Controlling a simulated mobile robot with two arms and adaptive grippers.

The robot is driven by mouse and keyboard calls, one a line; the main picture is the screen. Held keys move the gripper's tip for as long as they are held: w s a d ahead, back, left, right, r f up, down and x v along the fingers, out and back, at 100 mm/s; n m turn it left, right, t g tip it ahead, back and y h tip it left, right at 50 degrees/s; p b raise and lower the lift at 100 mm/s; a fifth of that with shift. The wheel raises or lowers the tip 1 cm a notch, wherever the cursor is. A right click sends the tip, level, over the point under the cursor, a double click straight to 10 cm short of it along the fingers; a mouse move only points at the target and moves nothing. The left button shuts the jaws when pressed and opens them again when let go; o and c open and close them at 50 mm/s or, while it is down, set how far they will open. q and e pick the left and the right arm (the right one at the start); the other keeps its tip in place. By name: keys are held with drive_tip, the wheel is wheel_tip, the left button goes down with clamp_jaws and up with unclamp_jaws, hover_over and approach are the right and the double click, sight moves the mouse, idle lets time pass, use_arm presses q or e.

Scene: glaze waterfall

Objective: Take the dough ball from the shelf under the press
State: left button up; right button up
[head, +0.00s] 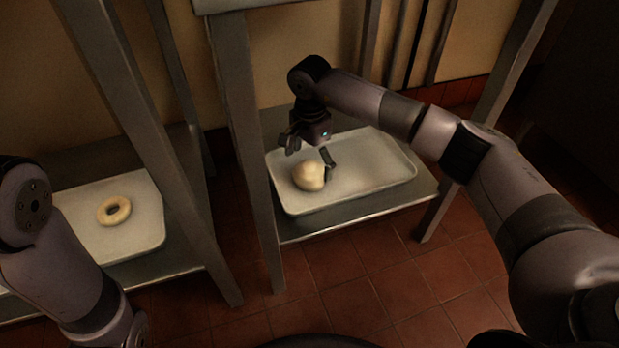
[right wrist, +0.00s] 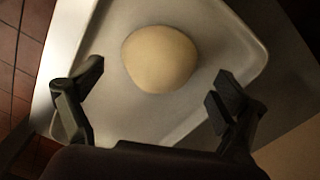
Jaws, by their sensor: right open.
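The dough ball (head: 309,176) is pale and round. It rests on a white tray (head: 375,172) on the low shelf (head: 350,225) of the right-hand metal stand. My right gripper (head: 311,156) is open just above and behind it, pointing down, with one finger close beside the ball in the head view. In the right wrist view the dough ball (right wrist: 160,59) lies ahead of and between the two spread fingers (right wrist: 158,90), with nothing held. My left arm shows at the left edge of the head view, but its gripper is not visible.
A second low stand at the left holds a white tray (head: 140,238) with a dough ring (head: 114,211). Grey metal legs, one (head: 245,150) just left of the ball's tray, flank the shelf. Red tiled floor (head: 345,285) is clear in front.

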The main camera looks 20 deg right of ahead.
sight(310, 183)
wheel_tip(310, 183, down, 5)
drive_tip(key=b, duration=0.3)
drive_tip(key=shift+s+a+r, duration=0.1)
drive_tip(key=shift+s+r, duration=0.05)
drive_tip(key=shift+r, duration=0.1)
drive_tip(key=c, duration=1.5)
drive_tip(key=shift+o, duration=0.2)
